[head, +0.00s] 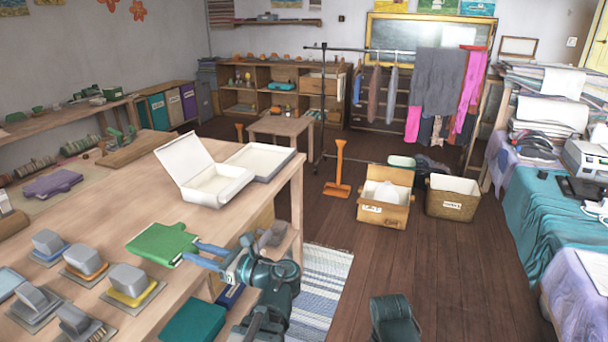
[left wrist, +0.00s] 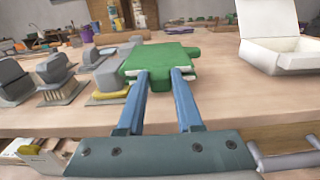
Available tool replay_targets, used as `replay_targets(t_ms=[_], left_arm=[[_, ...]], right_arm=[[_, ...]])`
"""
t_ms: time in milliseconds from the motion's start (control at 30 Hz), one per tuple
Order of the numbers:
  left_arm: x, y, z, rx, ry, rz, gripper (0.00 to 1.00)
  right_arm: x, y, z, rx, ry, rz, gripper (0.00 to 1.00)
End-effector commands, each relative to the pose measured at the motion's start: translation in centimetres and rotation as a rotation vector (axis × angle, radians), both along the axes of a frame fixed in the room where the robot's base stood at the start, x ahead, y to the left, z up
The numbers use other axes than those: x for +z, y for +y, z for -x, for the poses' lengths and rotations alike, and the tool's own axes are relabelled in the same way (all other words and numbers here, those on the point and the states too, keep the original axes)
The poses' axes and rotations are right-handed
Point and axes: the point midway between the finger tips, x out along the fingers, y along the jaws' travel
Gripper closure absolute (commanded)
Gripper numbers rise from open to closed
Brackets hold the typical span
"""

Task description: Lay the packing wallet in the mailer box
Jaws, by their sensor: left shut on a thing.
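The green packing wallet (head: 158,241) is flat, and my left gripper (head: 192,254) is shut on its near edge. In the left wrist view the wallet (left wrist: 160,59) sits at the tips of the two blue fingers of the left gripper (left wrist: 160,74). It is at the front edge of the workbench; I cannot tell whether it touches the top. The white mailer box (head: 215,186) stands open on the bench, beyond the wallet, its lid tilted up at the left. It also shows at the right of the left wrist view (left wrist: 283,57). My right gripper is not in view.
A shallow white-lined tray (head: 262,160) lies just right of the mailer box. Several grey-handled blocks (head: 132,284) stand on the bench left of the wallet. A purple wallet-like piece (head: 52,184) lies farther back. Bare wood (head: 110,205) separates them.

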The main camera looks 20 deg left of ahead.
Motion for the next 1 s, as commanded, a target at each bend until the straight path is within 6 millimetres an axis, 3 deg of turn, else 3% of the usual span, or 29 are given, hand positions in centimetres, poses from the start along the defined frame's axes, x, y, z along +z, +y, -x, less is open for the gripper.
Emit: replay_targets(t_ms=[167,633,700,1000], left_arm=[[2.8,0.0,0.0,0.0,0.0,-0.003,1.0],[7.1,0.0,0.0,0.0,0.0,-0.003,1.0],[5.3,0.0,0.0,0.0,0.0,-0.002,1.0],[2.7,0.0,0.0,0.001,0.0,-0.003,1.0]], right_arm=[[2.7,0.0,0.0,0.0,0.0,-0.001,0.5],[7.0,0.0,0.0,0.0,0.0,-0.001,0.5],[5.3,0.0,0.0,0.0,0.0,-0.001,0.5],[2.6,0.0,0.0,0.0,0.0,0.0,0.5]])
